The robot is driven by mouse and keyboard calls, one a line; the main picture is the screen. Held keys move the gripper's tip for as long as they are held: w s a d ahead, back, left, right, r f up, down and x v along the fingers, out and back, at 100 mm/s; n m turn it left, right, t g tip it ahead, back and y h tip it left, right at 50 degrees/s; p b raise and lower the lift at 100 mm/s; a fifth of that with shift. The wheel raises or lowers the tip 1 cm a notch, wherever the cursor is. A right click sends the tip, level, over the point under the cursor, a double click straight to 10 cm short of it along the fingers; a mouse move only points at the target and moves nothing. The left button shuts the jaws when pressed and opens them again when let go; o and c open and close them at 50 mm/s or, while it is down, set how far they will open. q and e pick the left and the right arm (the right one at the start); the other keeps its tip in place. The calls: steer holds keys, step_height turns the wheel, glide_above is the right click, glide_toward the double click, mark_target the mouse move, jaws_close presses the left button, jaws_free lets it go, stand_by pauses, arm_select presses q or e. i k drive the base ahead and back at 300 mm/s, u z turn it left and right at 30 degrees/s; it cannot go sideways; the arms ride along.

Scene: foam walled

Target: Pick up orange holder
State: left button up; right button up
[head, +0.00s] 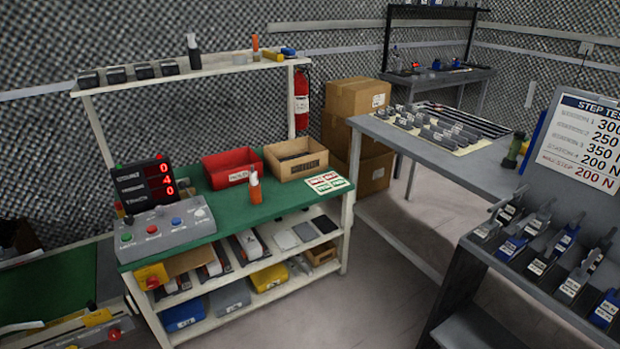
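A small upright orange item with a whitish top (255,188) stands near the front edge of the green bench top, just in front of a red bin; it is the likeliest orange holder. A second, smaller orange item (255,43) stands on the shelf above the bench. At this size I cannot tell for certain which one is the holder. Neither of my grippers shows in the head view, and nothing is seen touching either orange item.
The green bench (225,207) also carries a red bin (232,168), a wooden box (296,159), a grey control box (168,230) and a red-digit display (145,185). A grey table (440,155) and a tool rack (540,262) stand right. Floor is open between.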

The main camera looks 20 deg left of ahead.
mark_target(256, 198)
steer(key=u, duration=0.2)
steer(key=i, duration=1.15)
steer(key=u, duration=0.75)
